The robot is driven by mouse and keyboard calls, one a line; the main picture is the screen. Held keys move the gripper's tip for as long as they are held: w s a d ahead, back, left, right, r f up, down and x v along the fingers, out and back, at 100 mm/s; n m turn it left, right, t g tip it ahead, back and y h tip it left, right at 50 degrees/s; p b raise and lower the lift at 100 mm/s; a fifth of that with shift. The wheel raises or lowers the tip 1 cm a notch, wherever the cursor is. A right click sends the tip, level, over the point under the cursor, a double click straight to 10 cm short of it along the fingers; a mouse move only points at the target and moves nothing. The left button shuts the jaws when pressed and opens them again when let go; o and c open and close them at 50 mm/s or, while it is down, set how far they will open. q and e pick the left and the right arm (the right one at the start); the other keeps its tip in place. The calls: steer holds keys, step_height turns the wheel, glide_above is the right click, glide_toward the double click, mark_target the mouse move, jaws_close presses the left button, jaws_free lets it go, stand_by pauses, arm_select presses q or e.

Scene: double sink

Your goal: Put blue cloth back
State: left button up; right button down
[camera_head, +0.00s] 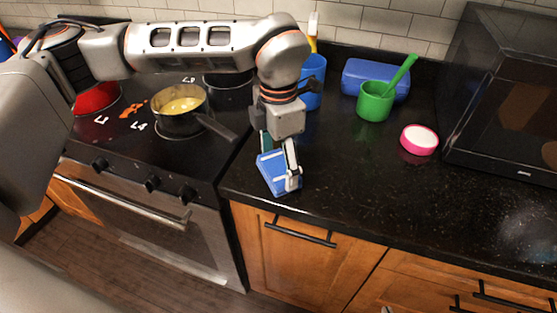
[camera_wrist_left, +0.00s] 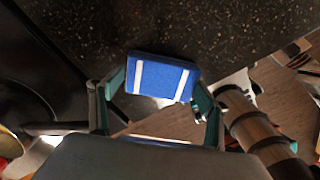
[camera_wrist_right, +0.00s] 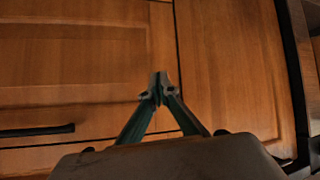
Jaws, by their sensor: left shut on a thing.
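The blue cloth (camera_head: 271,175) is a folded blue block with white stripes, near the front edge of the black counter, beside the stove. My left gripper (camera_head: 280,158) reaches down from above and is shut on it. In the left wrist view the blue cloth (camera_wrist_left: 158,76) sits between the two fingers, with its two white stripes showing. Whether it touches the counter is hard to tell. My right gripper (camera_wrist_right: 160,88) has its fingertips together and empty, in front of wooden cabinet doors (camera_wrist_right: 85,60).
A saucepan (camera_head: 180,117) with yellow food stands on the stove, its handle pointing toward the counter. Behind my left gripper are a blue cup (camera_head: 313,80), a blue box (camera_head: 360,72), and a green cup (camera_head: 374,101). A pink-rimmed round item (camera_head: 419,139) lies near the microwave (camera_head: 510,90). The front counter is clear.

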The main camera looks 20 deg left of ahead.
mark_target(279, 166)
arm_select(q)
steer(key=shift+f, duration=0.1)
steer(key=shift+f, duration=0.1)
steer(key=o, duration=1)
steer(key=shift+r, duration=0.25)
step_height(279, 166, up, 12)
steer(key=shift+f, duration=0.1)
